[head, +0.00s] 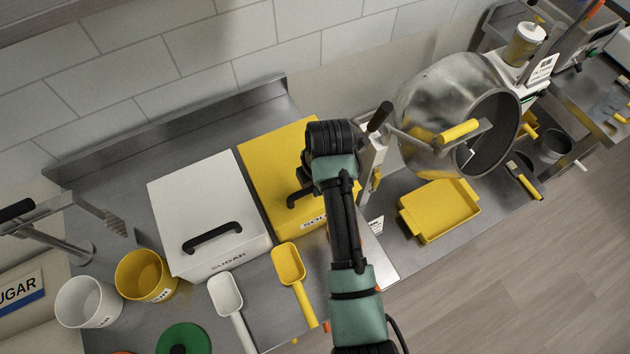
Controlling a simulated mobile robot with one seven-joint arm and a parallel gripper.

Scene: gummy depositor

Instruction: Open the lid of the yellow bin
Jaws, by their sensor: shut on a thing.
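The yellow bin (268,177) stands right of the white sugar bin, with its lid down as far as I can see. Its front label is partly covered by my arm. A black handle (298,197) shows on the lid's front part, beside my wrist. My gripper (307,186) is at this handle and shut on it. The fingers are mostly hidden by my wrist and the right part of the lid is covered by my arm.
The white sugar bin (205,205) stands close on the left. White (228,296) and yellow (288,264) scoops lie in front of the bins. A yellow tray (437,213) and a steel drum (438,90) are at right. White (83,303) and yellow (142,275) tubs stand front left.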

